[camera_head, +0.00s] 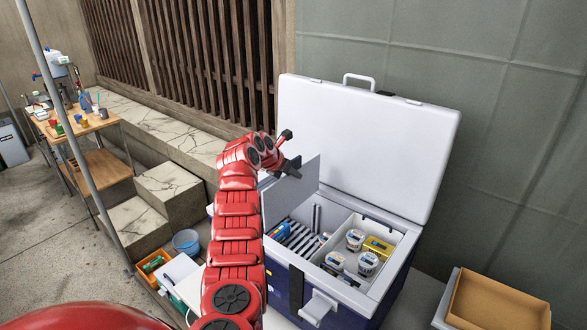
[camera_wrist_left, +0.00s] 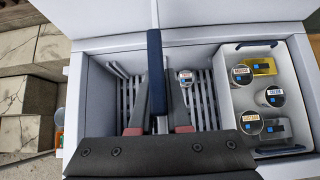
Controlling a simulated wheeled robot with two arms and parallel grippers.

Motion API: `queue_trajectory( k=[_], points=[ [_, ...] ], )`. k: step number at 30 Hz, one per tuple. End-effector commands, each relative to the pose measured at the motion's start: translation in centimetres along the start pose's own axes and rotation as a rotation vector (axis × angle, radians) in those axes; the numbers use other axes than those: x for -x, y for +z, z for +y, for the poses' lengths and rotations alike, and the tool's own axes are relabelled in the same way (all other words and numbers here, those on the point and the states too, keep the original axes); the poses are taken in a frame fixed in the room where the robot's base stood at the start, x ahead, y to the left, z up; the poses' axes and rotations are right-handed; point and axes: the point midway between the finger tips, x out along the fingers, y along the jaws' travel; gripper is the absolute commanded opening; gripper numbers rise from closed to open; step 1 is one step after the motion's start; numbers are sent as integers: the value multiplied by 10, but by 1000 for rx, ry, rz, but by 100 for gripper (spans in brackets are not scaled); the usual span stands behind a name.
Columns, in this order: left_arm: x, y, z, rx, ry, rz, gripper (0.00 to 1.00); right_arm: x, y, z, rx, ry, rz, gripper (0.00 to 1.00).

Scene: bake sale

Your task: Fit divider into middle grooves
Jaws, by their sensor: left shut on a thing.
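The cooler (camera_head: 283,272) stands open, blue outside and pale inside, with its white lid (camera_head: 370,135) raised. My left gripper (camera_head: 289,158) is shut on the divider (camera_head: 293,193), a flat grey panel held upright over the left part of the cooler. In the left wrist view, the divider (camera_wrist_left: 156,72) shows nearly edge-on with a dark blue edge, between the fingers of the gripper (camera_wrist_left: 157,125). Grey upright rails (camera_head: 315,217) show on the cooler's inner wall. Whether the divider's lower edge touches the grooves is hidden. My right gripper is not in view.
A pale bin (camera_head: 342,228) with several tubs and a yellow pack fills the cooler's right side. A small tub (camera_wrist_left: 186,77) lies by the slatted floor (camera_wrist_left: 203,98). A cardboard box (camera_head: 495,300) stands right; stone steps (camera_head: 170,190) and a bucket (camera_head: 186,242) stand left.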

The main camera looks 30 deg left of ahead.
Motion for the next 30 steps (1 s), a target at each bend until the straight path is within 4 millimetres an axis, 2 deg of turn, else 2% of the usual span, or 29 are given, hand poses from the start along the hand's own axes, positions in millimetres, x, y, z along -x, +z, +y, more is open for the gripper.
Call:
queue_trajectory(
  k=[17, 30],
  points=[
    [-1, 0, 0, -2, 0, -2, 0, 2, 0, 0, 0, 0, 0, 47],
    [-28, -28, -1, 0, -2, 2, 0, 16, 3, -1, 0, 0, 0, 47]
  ],
)
